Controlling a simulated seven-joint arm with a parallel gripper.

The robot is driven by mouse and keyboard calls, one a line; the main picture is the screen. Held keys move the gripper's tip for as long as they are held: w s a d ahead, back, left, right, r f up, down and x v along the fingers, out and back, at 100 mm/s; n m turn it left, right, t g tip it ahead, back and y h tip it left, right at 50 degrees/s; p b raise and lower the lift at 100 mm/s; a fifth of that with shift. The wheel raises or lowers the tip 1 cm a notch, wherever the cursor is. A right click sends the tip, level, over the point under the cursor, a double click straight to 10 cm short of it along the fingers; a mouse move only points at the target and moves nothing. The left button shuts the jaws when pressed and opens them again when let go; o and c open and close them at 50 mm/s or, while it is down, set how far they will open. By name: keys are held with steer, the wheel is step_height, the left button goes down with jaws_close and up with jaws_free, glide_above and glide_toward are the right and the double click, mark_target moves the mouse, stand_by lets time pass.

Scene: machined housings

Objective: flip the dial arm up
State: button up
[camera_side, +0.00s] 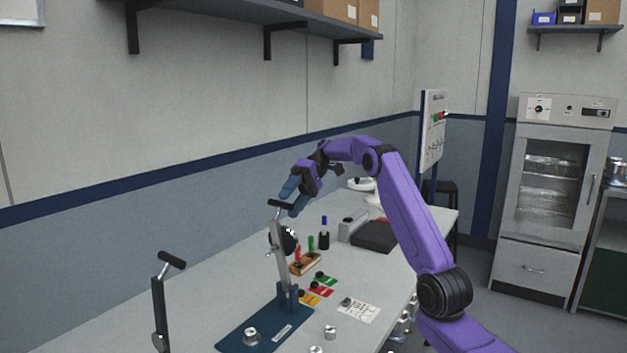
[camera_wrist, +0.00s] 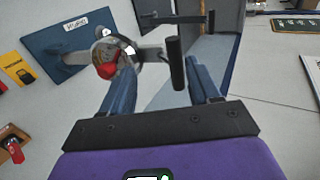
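The dial arm (camera_side: 279,255) is a grey metal lever standing nearly upright from a blue base plate (camera_side: 236,336), with a black crossbar handle (camera_side: 281,204) at its top. A round dial (camera_side: 289,240) sits beside the lever. In the wrist view the dial (camera_wrist: 118,52) shows with a red part, and the handle (camera_wrist: 175,63) lies between my fingers. My gripper (camera_side: 288,196) has blue fingers and is open, close to the handle. In the wrist view my gripper (camera_wrist: 163,72) has its fingers wide apart. Contact with the handle cannot be told.
A second dark post (camera_side: 160,310) with a crossbar stands at the front left. The table by the wall on the left is clear.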

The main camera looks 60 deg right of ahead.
steer(key=s+a+r, duration=0.5)
steer(key=s+r, duration=0.7)
steer(key=s, duration=0.1)
steer(key=shift+s, duration=0.15)
